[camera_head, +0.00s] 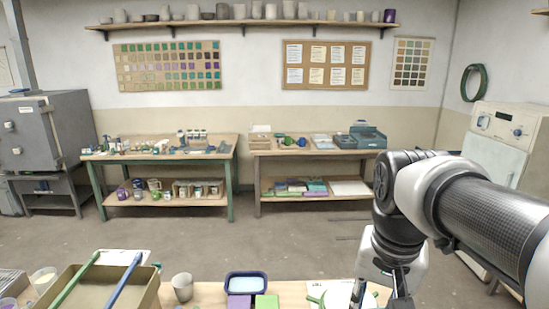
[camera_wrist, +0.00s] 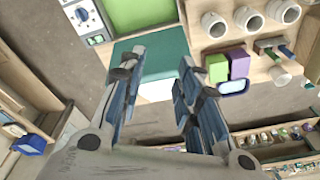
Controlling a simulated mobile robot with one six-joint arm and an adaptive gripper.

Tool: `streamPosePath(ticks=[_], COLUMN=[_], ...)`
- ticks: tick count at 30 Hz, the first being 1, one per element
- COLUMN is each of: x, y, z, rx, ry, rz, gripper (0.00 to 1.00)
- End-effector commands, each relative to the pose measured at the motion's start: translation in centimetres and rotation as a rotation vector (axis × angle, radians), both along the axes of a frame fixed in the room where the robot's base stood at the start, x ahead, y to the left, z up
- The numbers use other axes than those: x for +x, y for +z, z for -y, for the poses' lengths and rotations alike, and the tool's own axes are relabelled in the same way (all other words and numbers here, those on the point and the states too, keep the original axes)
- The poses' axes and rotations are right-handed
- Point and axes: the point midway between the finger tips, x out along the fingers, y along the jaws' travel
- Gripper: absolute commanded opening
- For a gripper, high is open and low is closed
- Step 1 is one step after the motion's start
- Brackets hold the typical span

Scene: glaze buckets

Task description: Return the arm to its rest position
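My arm (camera_head: 470,205) reaches in from the right edge of the head camera view and bends down at its wrist. My gripper (camera_head: 379,294) points down over the right part of the near table, and its lower end is cut off by the frame. In the wrist view my gripper (camera_wrist: 157,72) has its two fingers spread well apart. Nothing is held between them; a dark green flat surface (camera_wrist: 160,50) shows behind the gap.
The near table (camera_head: 207,296) holds a tray (camera_head: 115,290) with two sticks, a grey cup (camera_head: 182,287), a blue basin (camera_head: 246,283), a purple block (camera_head: 239,302) and a green block (camera_head: 267,302). Open floor lies between it and the back workbenches (camera_head: 310,152). A white machine (camera_head: 495,155) stands right.

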Motion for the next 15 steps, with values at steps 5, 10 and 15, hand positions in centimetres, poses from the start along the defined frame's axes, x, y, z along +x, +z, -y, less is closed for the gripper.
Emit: streamPosePath(ticks=[5,10,15], x=[-5.4,-9.5,-11.7], y=[-2.1,-4.8,-7.0], z=[-1.0,-1.7,-2.0], rx=[-0.025,-0.059,-0.087], ry=[0.174,0.322,0.414], rz=[0.099,0.181,0.233], gripper=[0.31,0.31,0.31])
